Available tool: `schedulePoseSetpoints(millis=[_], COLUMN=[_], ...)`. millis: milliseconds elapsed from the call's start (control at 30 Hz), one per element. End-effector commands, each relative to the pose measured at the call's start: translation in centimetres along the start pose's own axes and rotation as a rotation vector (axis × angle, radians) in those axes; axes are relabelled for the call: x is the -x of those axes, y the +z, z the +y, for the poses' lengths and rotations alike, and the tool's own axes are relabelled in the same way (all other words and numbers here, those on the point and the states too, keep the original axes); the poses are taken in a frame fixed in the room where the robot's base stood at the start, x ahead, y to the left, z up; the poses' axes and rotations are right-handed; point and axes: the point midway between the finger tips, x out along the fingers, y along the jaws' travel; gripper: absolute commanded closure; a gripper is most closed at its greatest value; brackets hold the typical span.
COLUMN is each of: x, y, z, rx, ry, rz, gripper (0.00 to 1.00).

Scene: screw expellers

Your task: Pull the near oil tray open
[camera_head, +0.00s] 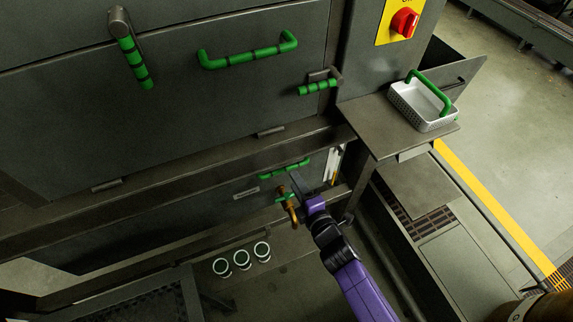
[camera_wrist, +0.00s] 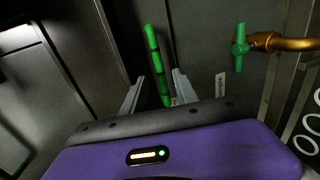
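A long green handle (camera_head: 285,168) is mounted on the low dark front panel (camera_head: 205,208), which I take to be the oil tray's front. My gripper (camera_head: 298,182) is at the right end of this handle. In the wrist view, the two grey fingers of my gripper (camera_wrist: 158,78) are spread apart. The green handle (camera_wrist: 156,60) shows between them, running roughly upright. No finger visibly presses on it, and the depth between them is hard to tell. The handle's lower end is partly hidden by my gripper.
A brass tap (camera_head: 288,203) with a green lever is close beside my gripper; it also shows in the wrist view (camera_wrist: 290,43). Several white-rimmed cups (camera_head: 242,259) stand below. A side shelf (camera_head: 385,127) holds a perforated basket (camera_head: 420,108). More green handles (camera_head: 250,55) are above.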

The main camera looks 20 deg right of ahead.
Motion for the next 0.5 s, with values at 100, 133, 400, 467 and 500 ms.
schedulePoseSetpoints(millis=[100, 133, 400, 467, 500], x=[-0.9, -1.3, -5.4, -6.2, -6.6], y=[0.0, 0.0, 0.1, 0.0, 0.0], z=[0.0, 0.0, 0.0, -0.1, -0.1], rx=[0.008, 0.007, 0.005, 0.004, 0.005], ry=[0.001, 0.002, 0.002, 0.002, 0.002], rz=[-0.001, -0.001, -0.001, 0.000, 0.000], gripper=[0.65, 0.65, 0.65, 0.65, 0.65])
